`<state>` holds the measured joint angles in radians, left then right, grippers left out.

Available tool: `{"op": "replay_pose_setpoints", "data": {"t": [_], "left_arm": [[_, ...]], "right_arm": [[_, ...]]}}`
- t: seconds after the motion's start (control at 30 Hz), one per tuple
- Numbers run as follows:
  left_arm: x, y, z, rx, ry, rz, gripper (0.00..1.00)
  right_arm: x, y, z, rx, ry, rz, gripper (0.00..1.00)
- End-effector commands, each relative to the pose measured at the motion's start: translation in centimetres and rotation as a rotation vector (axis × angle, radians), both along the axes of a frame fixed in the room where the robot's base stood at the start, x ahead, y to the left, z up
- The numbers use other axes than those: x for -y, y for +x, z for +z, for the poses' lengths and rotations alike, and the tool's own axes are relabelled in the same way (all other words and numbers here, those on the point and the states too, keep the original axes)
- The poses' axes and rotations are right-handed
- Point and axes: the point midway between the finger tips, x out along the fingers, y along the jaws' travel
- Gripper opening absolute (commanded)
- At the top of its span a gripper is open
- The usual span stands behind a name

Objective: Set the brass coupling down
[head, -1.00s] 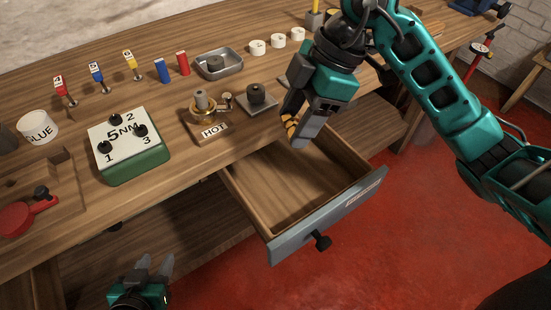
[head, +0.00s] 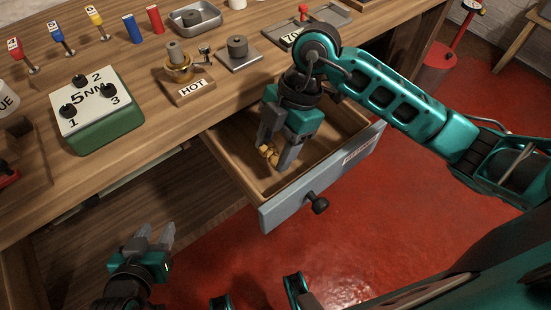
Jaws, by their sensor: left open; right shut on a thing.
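The brass coupling (head: 268,153) is a small golden piece between the fingertips of my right gripper (head: 273,158). The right gripper is shut on it and points down into the open drawer (head: 247,177). The fingers hide part of the coupling, and I cannot tell whether it touches the drawer floor. My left gripper (head: 155,236) is open and empty, low at the left, in front of the bench and apart from the drawer.
On the bench above the drawer stand a HOT block (head: 191,92) with a brass burner (head: 179,68) and a plate with a dark weight (head: 238,48). A green 5NM box (head: 98,118) is left of them. The drawer's front (head: 322,178) juts over red floor.

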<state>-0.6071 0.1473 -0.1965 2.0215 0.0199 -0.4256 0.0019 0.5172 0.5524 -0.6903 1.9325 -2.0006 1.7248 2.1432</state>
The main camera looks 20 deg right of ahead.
Motion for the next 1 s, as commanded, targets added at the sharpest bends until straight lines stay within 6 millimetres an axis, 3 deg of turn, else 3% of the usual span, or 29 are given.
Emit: {"op": "replay_pose_setpoints", "data": {"t": [0.3, 0.7, 0.73, 1.0], "left_arm": [[0.4, 0.2, -0.4, 0.000, -0.008, -0.007, 0.43], [0.6, 0.5, -0.1, 0.008, -0.011, -0.009, 0.43], [0.6, 0.5, -0.1, 0.008, -0.010, -0.008, 0.43], [0.5, 0.4, -0.2, 0.007, -0.009, -0.007, 0.43]], "right_arm": [[0.0, -0.1, -4.1, -0.003, -0.001, -0.001, 0.23], [0.0, 0.0, -4.6, -0.001, -0.001, 0.000, 0.23], [0.0, 0.0, -4.6, -0.001, -0.001, 0.000, 0.55], [0.0, 0.0, -4.6, -0.001, -0.001, 0.000, 0.80]]}}
